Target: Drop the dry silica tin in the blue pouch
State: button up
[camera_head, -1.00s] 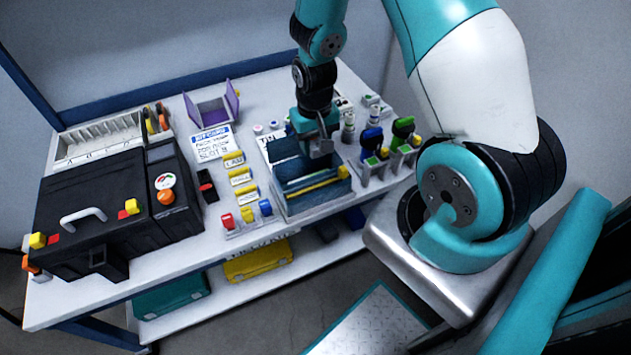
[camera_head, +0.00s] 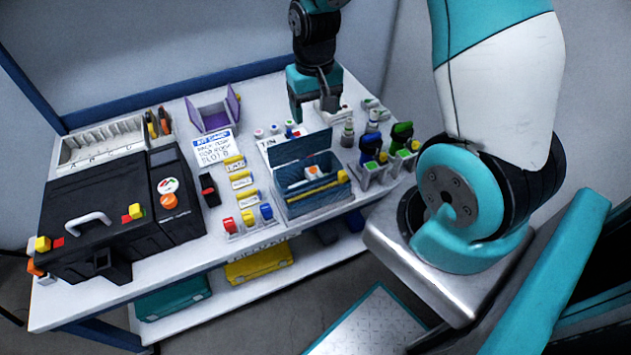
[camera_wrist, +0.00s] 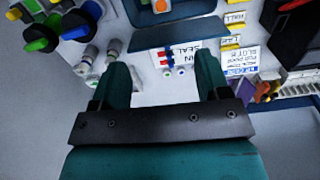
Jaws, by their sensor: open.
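The blue pouch (camera_head: 322,198) stands open near the front of the bench, with its dark flap (camera_head: 300,148) raised at the back. A small white tin with an orange top (camera_head: 312,172) sits inside it, apparently the silica tin; I cannot read a label on it. In the wrist view the tin (camera_wrist: 162,6) and the pouch (camera_wrist: 185,14) show at the top edge. My gripper (camera_head: 312,112) is raised behind the pouch, clear of it. In the wrist view its fingers (camera_wrist: 162,65) are spread with nothing between them.
Blue and green clamp-like devices (camera_head: 371,146) and small grey cylinders (camera_head: 347,134) stand right of the pouch. A black case (camera_head: 100,225) fills the left side. Red, yellow and blue blocks (camera_head: 248,216) and a purple-sided holder (camera_head: 212,115) stand left of the pouch.

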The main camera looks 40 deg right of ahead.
notch_tip(320, 180, up, 6)
jog(key=shift+r+p, duration=0.25)
jog(key=shift+p, duration=0.05)
dwell(0.3)
jog(key=s+a+r+n+y+p, duration=0.2)
jog(key=s+a+r+n, duration=0.3)
jog(key=s+a+r, duration=0.3)
jog(key=s+a+r+n+y+p, duration=0.2)
jog(key=s+a+r+n+p, duration=0.3)
jog(key=a, duration=0.8)
jog(key=s+r, duration=0.3)
jog(key=r, duration=0.2)
jog(key=shift+s+r+n, duration=0.15)
jog(key=shift+r+n, duration=0.1)
jog(key=shift+n, duration=0.15)
